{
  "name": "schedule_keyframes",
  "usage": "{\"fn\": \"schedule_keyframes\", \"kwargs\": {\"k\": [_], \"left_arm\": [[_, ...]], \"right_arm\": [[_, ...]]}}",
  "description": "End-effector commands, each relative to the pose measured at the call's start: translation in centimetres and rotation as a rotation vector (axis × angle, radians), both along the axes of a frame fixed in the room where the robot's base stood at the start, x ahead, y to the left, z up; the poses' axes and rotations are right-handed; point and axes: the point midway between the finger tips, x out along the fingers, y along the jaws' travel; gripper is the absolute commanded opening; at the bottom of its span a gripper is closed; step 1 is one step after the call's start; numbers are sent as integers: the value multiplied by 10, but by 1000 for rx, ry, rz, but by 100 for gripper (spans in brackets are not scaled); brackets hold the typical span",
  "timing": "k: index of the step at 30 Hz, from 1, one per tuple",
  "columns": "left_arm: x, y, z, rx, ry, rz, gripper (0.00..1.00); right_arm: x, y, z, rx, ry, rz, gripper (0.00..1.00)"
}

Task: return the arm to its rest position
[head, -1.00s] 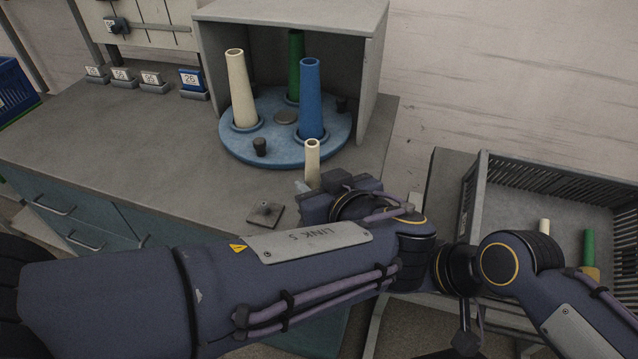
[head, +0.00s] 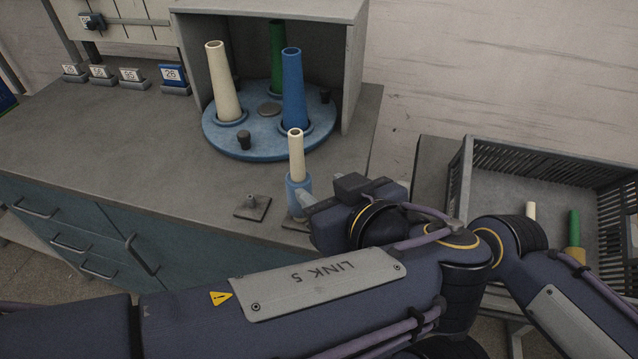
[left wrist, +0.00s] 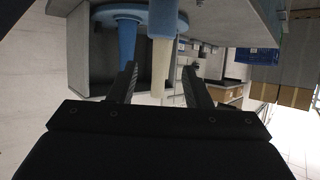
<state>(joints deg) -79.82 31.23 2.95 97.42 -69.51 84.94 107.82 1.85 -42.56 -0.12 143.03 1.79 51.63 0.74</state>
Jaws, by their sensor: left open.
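My left gripper (head: 312,202) is open at the counter's front edge, beside a short cream cone (head: 296,155) standing upright in a blue holder (head: 297,190). My left forearm, marked LINK 5, crosses the front of the head view. My right gripper is not in view.
A blue turntable (head: 222,139) holding tall cream (head: 224,85), green (head: 277,55) and blue (head: 292,90) cones stands in a grey housing (head: 355,75). A small peg plate (head: 252,207) lies left of the holder. A grey crate (head: 463,180) with cones stands right.

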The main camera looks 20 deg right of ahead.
Motion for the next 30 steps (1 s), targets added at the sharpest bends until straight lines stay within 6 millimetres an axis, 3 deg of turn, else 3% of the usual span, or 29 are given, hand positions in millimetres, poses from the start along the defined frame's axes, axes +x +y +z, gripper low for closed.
{"fn": "schedule_keyframes", "kwargs": {"k": [17, 20, 23, 26, 27, 30], "left_arm": [[0, 1, 0, 0, 1, 1, 45], [9, 14, 2, 11, 37, 16, 45], [28, 53, 1, 42, 148, 46, 45], [46, 120, -4, 69, 340, 70, 45], [49, 150, -8, 67, 431, 71, 45], [40, 223, -22, 17, 642, 38, 45]], "right_arm": [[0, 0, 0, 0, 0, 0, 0], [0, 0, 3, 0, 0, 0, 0], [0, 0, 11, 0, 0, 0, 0], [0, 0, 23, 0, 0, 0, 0], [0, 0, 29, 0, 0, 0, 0], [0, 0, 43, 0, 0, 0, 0]]}}
